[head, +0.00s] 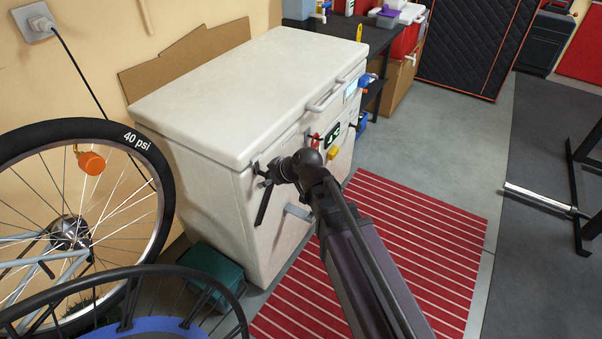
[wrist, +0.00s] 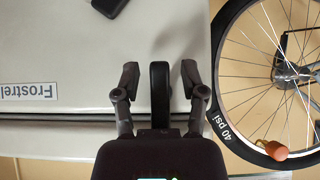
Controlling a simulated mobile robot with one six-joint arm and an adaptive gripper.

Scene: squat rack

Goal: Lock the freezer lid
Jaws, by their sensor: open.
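The white chest freezer (head: 215,190) stands against the wall with its lid (head: 250,85) down. A light bar handle (head: 325,97) is on the lid's front edge. In the wrist view the freezer front (wrist: 70,45) shows upside down, with the lid seam below the label. A black upright bar (wrist: 160,85), apparently the latch, stands at the seam between my fingers. My gripper (head: 268,174) is at the freezer's front left, open, with one finger on each side of the bar and visible gaps. The arm and gripper hide much of the latch in the head view.
A bicycle wheel (head: 75,215) stands close to the left, with an orange reflector. A dark green box (head: 210,272) sits on the floor by the freezer. A red striped mat (head: 430,235) lies in front. A dark table (head: 345,33) stands beyond.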

